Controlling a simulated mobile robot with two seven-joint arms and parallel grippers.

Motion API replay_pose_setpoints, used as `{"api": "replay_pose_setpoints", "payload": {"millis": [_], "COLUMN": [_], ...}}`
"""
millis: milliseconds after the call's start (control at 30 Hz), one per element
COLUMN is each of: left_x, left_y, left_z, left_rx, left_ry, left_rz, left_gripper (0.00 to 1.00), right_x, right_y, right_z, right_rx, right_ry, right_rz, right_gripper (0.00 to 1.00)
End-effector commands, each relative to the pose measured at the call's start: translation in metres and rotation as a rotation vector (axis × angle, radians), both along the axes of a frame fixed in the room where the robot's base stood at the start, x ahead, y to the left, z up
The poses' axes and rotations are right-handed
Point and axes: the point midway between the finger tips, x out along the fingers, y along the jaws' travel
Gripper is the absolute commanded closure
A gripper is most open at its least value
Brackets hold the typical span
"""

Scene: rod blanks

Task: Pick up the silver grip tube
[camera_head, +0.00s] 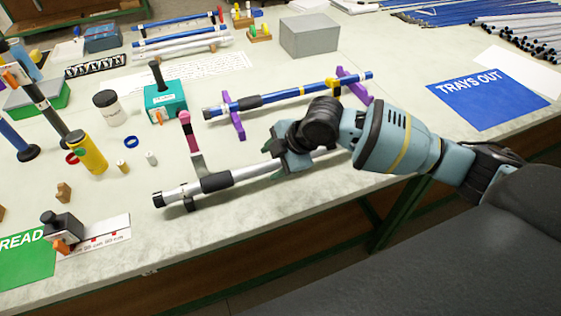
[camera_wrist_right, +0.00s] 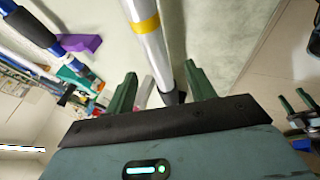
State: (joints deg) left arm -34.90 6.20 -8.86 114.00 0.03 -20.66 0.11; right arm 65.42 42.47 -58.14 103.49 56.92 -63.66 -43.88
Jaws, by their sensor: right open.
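The silver grip tube (camera_head: 177,192) has a black grip sleeve and lies slanting near the table's front edge, on a low dark support. My right gripper (camera_head: 281,164) is over the tube's right part and hides some of it. In the right wrist view the tube (camera_wrist_right: 147,47), with a yellow band, runs between the two green fingers of my right gripper (camera_wrist_right: 161,88). The fingers stand apart with gaps beside the tube. What looks like my left gripper (camera_wrist_right: 296,101) shows small at the right edge of the wrist view, its green fingers apart.
A blue tube (camera_head: 290,93) lies behind on purple supports (camera_head: 233,118). A pink-topped upright (camera_head: 188,131) stands close behind the silver tube. A teal box (camera_head: 165,102), a yellow cylinder (camera_head: 88,153) and a white jar (camera_head: 110,106) stand left. A blue mat (camera_head: 487,98) lies right.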

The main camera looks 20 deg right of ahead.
Motion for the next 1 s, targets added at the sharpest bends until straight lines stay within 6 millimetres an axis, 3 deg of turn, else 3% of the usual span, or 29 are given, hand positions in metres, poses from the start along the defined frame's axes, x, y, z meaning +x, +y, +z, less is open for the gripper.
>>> {"api": "replay_pose_setpoints", "payload": {"millis": [300,633,1000], "left_x": [-0.001,0.001,0.001], "left_y": [0.001,0.002,0.002], "left_z": [-0.003,-0.003,-0.002], "left_rx": [0.003,0.003,0.003], "left_ry": [0.003,0.000,0.000], "left_rz": [-0.003,-0.002,-0.002], "left_gripper": [0.39,0.39,0.39], "right_x": [0.019,0.022,0.021], "right_y": [0.014,0.016,0.016], "right_z": [-0.035,-0.039,-0.039], "right_rx": [0.000,0.000,0.000], "right_ry": [0.003,0.000,0.000], "right_rz": [0.001,0.000,0.000], "right_gripper": [0.46,0.46,0.94]}}
